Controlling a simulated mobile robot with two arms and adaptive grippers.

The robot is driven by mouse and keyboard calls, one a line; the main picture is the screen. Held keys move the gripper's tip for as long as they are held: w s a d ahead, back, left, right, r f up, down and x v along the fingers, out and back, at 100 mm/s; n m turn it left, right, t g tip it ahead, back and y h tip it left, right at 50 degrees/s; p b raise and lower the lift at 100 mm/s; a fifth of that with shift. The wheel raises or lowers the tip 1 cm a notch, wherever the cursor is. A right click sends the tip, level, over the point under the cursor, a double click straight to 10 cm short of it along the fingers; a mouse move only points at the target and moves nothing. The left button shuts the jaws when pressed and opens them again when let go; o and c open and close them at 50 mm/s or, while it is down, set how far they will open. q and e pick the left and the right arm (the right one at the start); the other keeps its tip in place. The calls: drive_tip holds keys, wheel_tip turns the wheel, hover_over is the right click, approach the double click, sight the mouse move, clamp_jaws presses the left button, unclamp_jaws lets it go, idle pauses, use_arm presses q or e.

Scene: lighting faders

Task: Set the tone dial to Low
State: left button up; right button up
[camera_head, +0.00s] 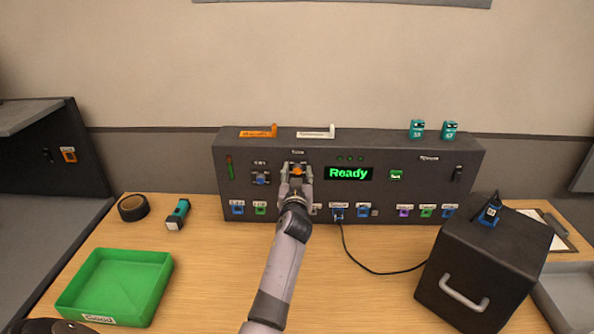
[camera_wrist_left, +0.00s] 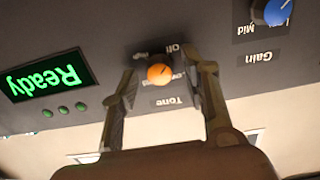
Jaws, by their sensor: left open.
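The tone dial (camera_head: 297,171) is a small orange knob on the front of the dark console (camera_head: 400,155), under a label reading Tone. In the left wrist view, which is upside down, the dial (camera_wrist_left: 160,74) shows with High and Off labels near it; another label is partly hidden by a finger. I cannot tell clearly where its pointer aims. My left gripper (camera_head: 297,179) is at the console front. In the left wrist view my left gripper (camera_wrist_left: 166,75) is open, with one finger on each side of the dial, apparently apart from it.
The blue gain dial (camera_head: 261,179) is just left of the tone dial. The green Ready display (camera_head: 348,173) is on its right. Several coloured modules line the console's lower edge. A green tray (camera_head: 115,285) and a black box with a handle (camera_head: 485,265) stand on the table.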

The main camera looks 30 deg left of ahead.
use_arm(q)
drive_tip(key=shift+s+d, duration=0.1)
drive_tip(key=shift+c, duration=0.8)
drive_tip(key=c, duration=0.6)
drive_tip(key=shift+c, duration=1)
clamp_jaws()
use_arm(e)
drive_tip(key=shift+a, duration=0.1)
